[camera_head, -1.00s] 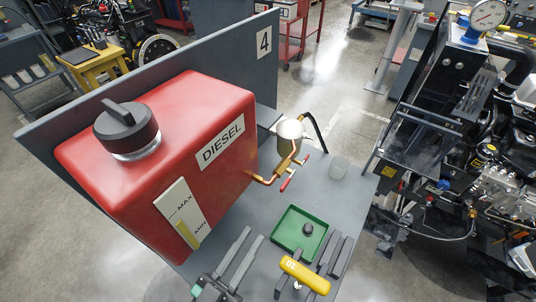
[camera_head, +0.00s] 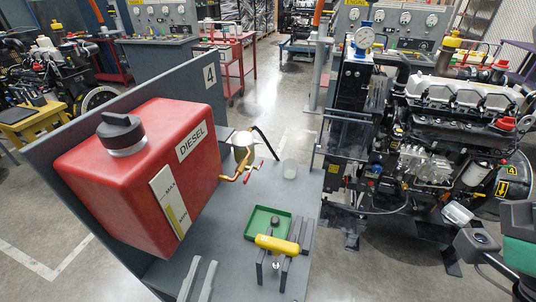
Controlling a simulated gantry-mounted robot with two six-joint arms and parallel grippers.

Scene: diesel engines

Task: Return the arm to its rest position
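My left gripper (camera_head: 203,266) comes in at the bottom edge of the head view. Its two grey fingers point up the picture, with a gap and nothing between them, over the front of the grey bench (camera_head: 237,268). It is apart from the yellow part (camera_head: 277,244) and green tray (camera_head: 262,218) to its right. Most of my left arm is below the picture. Part of my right arm (camera_head: 520,256), grey and green, shows at the lower right. Its gripper is out of view.
A red diesel tank (camera_head: 140,180) stands on the bench's left, before an upright panel marked 4 (camera_head: 209,75). A filter with copper pipes (camera_head: 240,146) and a clear cup (camera_head: 290,168) stand behind the tray. A large engine (camera_head: 460,110) is at right. Floor shows between.

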